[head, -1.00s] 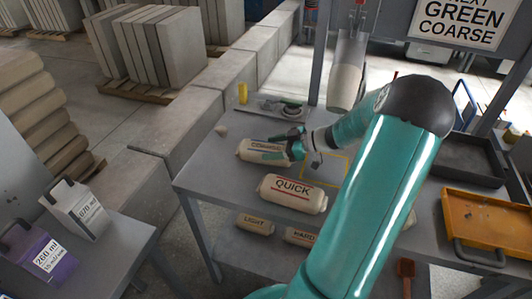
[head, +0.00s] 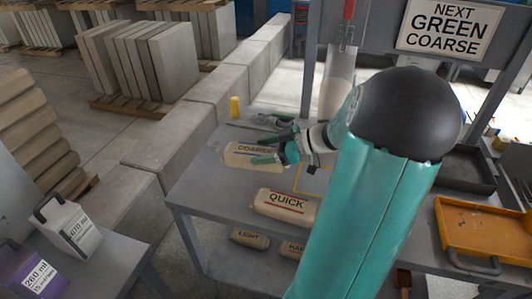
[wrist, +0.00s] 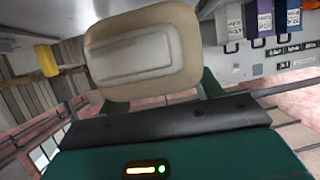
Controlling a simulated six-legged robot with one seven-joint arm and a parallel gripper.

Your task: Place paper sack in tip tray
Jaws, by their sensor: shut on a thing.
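My gripper (head: 277,148) is shut on a cream paper sack (head: 238,162) labelled COARSE, with teal fingers on its right end. The sack is tilted and looks held just above the grey table, at its far left part. In the wrist view one pale end of the sack (wrist: 145,50) fills the upper middle, between the fingers. An orange tray (head: 448,222) with a dark handle sits at the right, well apart from the sack. A dark tray (head: 462,180) lies behind it. No label shows which is the tip tray.
A sack labelled QUICK (head: 285,206) lies in front of my gripper. More sacks lie on the shelf below. A yellow cylinder (head: 235,107) stands at the table's back. A clear hanging tube (head: 337,85) and a frame post stand behind my arm. A sign reads NEXT GREEN COARSE (head: 447,27).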

